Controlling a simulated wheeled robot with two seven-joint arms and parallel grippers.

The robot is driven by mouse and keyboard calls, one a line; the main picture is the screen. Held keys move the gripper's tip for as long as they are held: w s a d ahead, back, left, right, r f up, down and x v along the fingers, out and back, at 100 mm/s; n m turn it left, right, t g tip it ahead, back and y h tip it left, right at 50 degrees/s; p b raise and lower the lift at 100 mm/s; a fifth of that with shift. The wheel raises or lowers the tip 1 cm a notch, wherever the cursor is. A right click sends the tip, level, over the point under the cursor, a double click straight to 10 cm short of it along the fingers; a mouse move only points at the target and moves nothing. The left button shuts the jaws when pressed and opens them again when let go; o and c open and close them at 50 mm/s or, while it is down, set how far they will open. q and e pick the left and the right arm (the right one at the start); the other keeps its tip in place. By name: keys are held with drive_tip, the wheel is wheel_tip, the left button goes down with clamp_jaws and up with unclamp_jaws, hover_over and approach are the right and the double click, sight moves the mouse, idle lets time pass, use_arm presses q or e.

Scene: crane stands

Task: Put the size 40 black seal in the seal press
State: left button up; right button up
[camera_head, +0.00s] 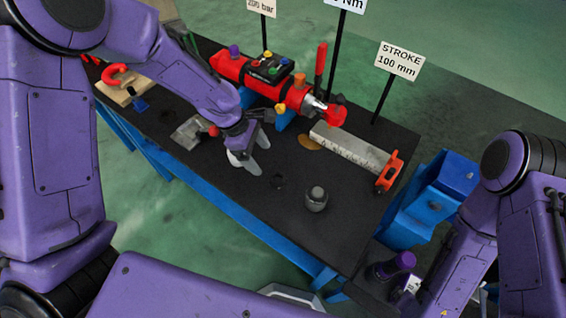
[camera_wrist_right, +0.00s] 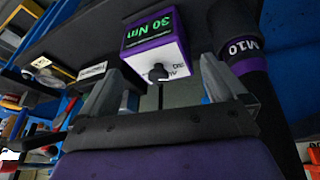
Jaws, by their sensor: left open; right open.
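In the head view my left gripper (camera_head: 258,156) is open and empty, low over the black table (camera_head: 235,188). A small dark ring-like piece (camera_head: 277,181) lies on the table just right of its fingers; I cannot read a size on it, so I cannot tell if it is the size 40 seal. A dark rounded metal piece (camera_head: 316,200) stands farther right. A grey metal device (camera_head: 188,132) sits left of the gripper; I cannot tell which thing is the seal press. In the right wrist view my right gripper (camera_wrist_right: 159,68) is open, with a torque box (camera_wrist_right: 152,48) marked 30 Nm beyond its fingers.
A red cylinder (camera_head: 235,67) with coloured caps lies along the table's back. A grey bar (camera_head: 350,147) with an orange end piece (camera_head: 389,171) lies at the right. Signs (camera_head: 398,61) stand behind. A blue stand (camera_head: 432,198) is beside the table. A dark M10 cylinder (camera_wrist_right: 243,60) is close to my right gripper.

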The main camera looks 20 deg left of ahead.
use_arm(q)
approach(278, 182)
drive_tip(key=shift+d+f, duration=0.15)
drive_tip(key=shift+d, duration=0.1)
drive_tip(key=p+x, duration=0.1)
drive_tip(key=x, duration=0.5)
drive_tip(key=shift+a, duration=0.2)
drive_tip(key=c, duration=1.2)
